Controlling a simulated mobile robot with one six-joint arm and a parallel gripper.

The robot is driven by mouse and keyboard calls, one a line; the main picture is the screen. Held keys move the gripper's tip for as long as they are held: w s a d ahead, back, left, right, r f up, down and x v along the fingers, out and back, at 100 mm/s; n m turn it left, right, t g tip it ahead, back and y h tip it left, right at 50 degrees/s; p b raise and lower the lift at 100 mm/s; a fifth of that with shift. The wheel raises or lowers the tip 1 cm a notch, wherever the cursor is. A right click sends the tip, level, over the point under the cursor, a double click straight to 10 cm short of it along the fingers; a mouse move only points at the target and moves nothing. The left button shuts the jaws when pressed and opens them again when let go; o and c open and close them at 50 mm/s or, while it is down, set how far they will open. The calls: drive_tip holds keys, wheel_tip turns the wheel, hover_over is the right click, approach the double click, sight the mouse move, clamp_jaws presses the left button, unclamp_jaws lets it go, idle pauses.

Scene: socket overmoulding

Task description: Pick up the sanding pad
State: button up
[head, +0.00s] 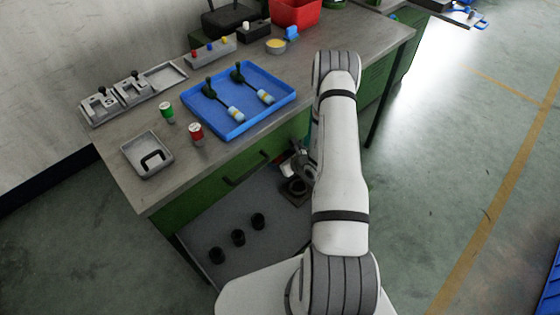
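No thing can be told for sure as the sanding pad at this size. A small blue block (291,33) lies near the back of the workbench, beside a round tin with a yellow top (276,46); it may be the pad, but I cannot tell. My arm rises in front of the bench and folds down at its front edge. My gripper is mostly hidden behind the arm, low in front of the bench by the dark parts (296,188). Its fingers cannot be made out, nor whether it holds anything.
On the workbench (330,100) stand a blue tray (285,103) with two cable parts, a grey tray (135,161), a red-labelled and a green-labelled small container, grey fixtures (125,98) and a red bin (296,12). Black cylinders (238,237) stand on the shelf below.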

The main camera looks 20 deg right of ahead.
drive_tip(key=c, duration=1)
drive_tip(key=shift+o, duration=0.2)
drive_tip(key=shift+r, duration=0.1)
